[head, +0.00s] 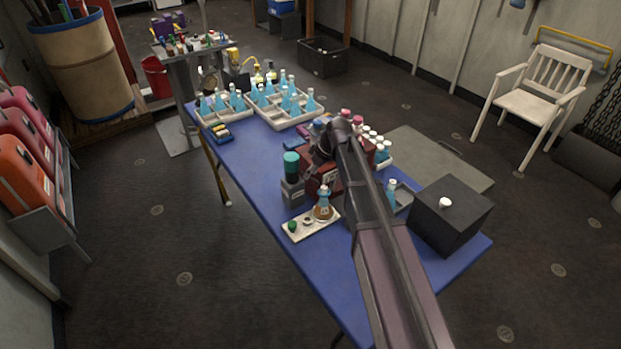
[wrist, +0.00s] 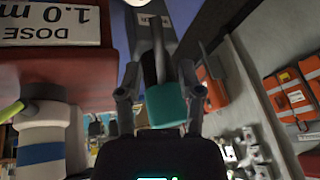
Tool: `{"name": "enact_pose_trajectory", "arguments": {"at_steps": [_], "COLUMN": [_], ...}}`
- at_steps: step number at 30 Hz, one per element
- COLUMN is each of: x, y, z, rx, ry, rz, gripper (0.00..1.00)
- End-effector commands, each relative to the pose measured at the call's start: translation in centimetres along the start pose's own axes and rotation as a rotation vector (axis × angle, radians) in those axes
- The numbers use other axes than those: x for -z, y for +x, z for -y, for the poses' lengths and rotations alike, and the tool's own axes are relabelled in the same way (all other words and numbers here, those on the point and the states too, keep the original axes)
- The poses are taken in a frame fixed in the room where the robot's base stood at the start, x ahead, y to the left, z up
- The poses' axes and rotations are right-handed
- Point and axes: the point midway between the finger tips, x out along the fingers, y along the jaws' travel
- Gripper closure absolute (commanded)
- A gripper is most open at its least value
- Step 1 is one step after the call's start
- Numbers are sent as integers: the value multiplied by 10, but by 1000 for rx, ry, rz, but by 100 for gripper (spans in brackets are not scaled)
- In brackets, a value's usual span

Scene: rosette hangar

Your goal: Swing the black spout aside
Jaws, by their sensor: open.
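A dark red box (head: 309,186) stands on the blue table. In the wrist view the box (wrist: 60,78) carries a white label (wrist: 50,22) reading "DOSE 1.0 m", upside down. A teal cylinder (head: 291,159) stands on a grey base beside it. The teal part (wrist: 167,107) shows between my fingers, with a dark upright bar (wrist: 160,62) above it in the picture. I cannot tell whether this bar is the black spout. My gripper (wrist: 158,95) is open, with one finger on either side of the bar; contact is unclear. My arm hides part of the box in the head view.
A black box (head: 450,215) stands at right. Trays of blue flasks (head: 222,116) fill the table's far end. The table's left front (head: 262,195) is clear.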

Motion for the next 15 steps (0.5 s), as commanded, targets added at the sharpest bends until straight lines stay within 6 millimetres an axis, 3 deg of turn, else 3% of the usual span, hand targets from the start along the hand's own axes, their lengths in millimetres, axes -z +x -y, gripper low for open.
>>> {"name": "enact_pose_trajectory", "arguments": {"at_steps": [15], "x": [0], "y": [7], "z": [0], "rx": [0], "ry": [0], "rz": [0], "gripper": [52]}}
